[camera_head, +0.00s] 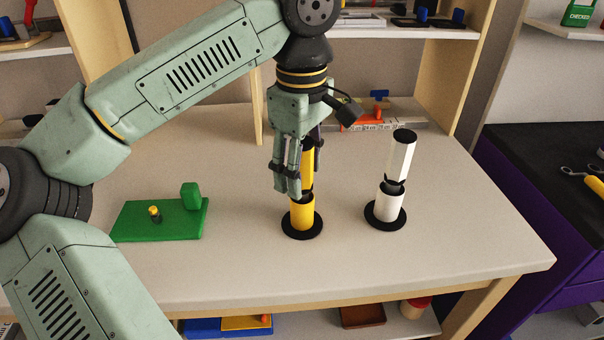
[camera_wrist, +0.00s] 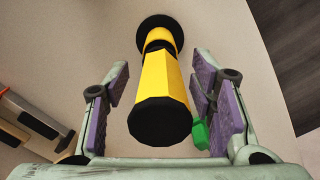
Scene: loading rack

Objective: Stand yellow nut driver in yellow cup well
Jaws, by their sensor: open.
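The yellow nut driver (camera_head: 307,165) stands upright in the yellow cup well (camera_head: 302,216), which has a round black base. My gripper (camera_head: 294,186) is open around the driver's upper part and hides some of it. In the wrist view, the driver (camera_wrist: 163,85) lies between my open fingers (camera_wrist: 163,75), with a gap on both sides. Its black end faces the camera, and the yellow cup well (camera_wrist: 159,36) is beyond it. How deep the driver sits in the cup is hidden.
A white driver (camera_head: 402,155) stands in a white cup (camera_head: 385,207) to the right. A green block stand (camera_head: 160,220) with a small yellow and black piece is at the left. Shelf items lie behind. The table front is clear.

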